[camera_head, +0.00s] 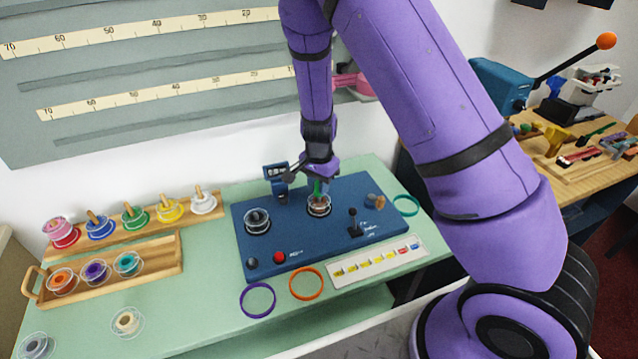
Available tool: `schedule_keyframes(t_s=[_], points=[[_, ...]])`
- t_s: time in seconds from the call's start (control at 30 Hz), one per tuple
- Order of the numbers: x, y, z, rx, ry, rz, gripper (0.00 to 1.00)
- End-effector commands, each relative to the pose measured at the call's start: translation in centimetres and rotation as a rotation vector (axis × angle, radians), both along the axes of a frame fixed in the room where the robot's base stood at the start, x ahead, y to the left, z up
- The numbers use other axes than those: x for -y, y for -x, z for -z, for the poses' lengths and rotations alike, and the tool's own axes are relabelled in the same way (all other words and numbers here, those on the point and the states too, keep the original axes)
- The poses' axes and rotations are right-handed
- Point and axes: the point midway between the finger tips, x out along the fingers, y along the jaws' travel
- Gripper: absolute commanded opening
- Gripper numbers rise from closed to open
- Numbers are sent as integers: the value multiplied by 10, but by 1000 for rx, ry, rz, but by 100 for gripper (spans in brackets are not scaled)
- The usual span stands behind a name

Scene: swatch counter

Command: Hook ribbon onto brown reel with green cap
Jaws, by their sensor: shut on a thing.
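The brown reel (319,206), with clear flanges, is at the right-hand reel position of the blue machine (300,242). The green cap (318,187) shows as a narrow green upright piece above the reel. My gripper (318,181) points down right over the reel and is shut on this green piece. I cannot tell whether the reel touches the machine below it. I cannot make out a loose ribbon; one near the fingers would be hard to see at this size.
A dark reel (257,221) sits left on the machine. A joystick (354,224) and red button (279,257) stand in front. Purple (258,315), orange (306,298) and green (406,205) rings lie around it. A wooden tray (165,262) holds several reels at left.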

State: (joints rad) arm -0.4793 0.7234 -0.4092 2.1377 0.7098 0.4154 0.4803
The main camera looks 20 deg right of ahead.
Motion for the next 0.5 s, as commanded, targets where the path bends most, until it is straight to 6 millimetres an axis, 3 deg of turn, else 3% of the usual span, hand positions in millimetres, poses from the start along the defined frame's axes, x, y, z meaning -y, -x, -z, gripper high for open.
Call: schedule_keyframes(t_s=[0.5], points=[[0,0,13,-1,0,-1,4]])
